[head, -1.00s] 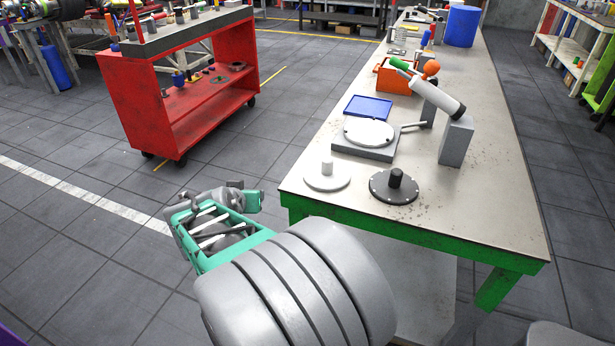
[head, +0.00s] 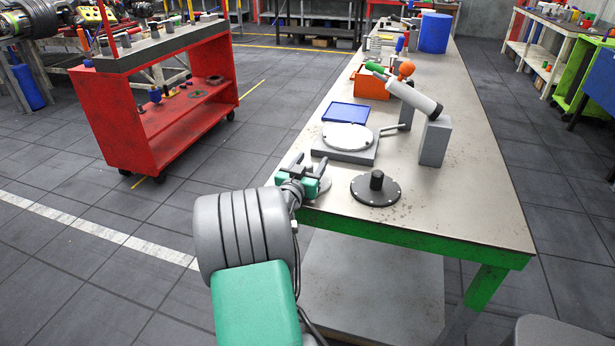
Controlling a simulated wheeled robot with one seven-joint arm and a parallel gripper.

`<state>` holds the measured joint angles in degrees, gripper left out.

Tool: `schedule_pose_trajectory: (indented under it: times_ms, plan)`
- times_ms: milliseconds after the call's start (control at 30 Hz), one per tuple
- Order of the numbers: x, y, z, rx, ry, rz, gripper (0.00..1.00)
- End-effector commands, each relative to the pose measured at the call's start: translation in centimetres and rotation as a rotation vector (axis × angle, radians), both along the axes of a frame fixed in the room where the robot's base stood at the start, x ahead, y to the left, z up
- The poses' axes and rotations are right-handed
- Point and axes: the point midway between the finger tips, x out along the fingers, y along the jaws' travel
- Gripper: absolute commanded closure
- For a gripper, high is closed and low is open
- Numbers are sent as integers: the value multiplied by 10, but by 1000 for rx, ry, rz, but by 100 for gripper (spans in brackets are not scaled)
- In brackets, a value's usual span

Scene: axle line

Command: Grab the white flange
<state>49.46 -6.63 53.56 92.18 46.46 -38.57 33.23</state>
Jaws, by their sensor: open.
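The white flange (head: 325,186) lies at the near left corner of the workbench in the head view. My gripper (head: 309,163) is over it and hides most of it, including its upright hub; only part of its pale rim shows. My gripper is open, with its two dark fingers apart and pointing toward the far end of the bench. I cannot tell whether the fingers touch the flange or how high they are above it. A dark flange (head: 375,190) with a black hub lies just to the right.
Behind is a grey plate with a white disc (head: 347,137), then a blue tray (head: 346,112) and an orange bin (head: 371,84). A white cylinder leans on a grey block (head: 434,142). The right front of the workbench (head: 470,205) is clear. A red cart (head: 130,140) stands left.

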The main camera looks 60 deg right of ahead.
Motion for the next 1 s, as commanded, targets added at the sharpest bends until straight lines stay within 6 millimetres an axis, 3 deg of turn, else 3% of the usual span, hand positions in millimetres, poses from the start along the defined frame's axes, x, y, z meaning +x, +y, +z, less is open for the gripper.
schedule_pose_trajectory:
  times_ms: [167, 733, 1000]
  plan:
    - [0, 1, -1, 1, 0, 0, 52]
    - [0, 1, -1, 1, 0, 1, 99]
    - [0, 1, -1, 1, 0, 1, 100]
